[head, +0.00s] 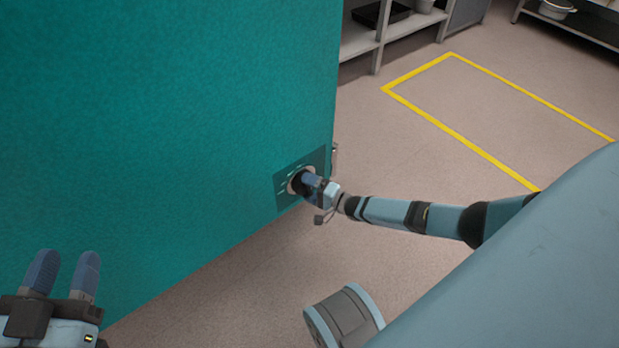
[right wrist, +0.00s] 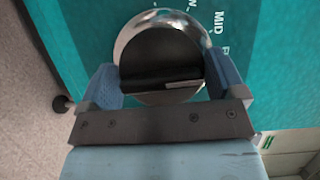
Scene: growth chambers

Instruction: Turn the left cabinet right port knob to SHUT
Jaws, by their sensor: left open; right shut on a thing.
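The port knob is a round dark knob with a shiny metal rim, set on a darker teal plate (head: 284,197) low on the side of the teal cabinet (head: 170,110). The knob (right wrist: 160,62) fills the upper middle of the right wrist view. My right gripper (right wrist: 165,85) is shut on the knob, one blue finger on each side. "MID" is readable on the plate beside the knob; other marks are cut off or hidden. In the head view my right gripper (head: 308,182) covers much of the knob. My left gripper (head: 63,272) is open and empty in front of the cabinet at lower left.
Grey shelving (head: 385,35) with a black tray (head: 381,13) stands behind the cabinet. A yellow floor outline (head: 450,126) marks empty floor at right. Another shelf with a metal pot (head: 556,9) is at the top right. The floor beside the cabinet is clear.

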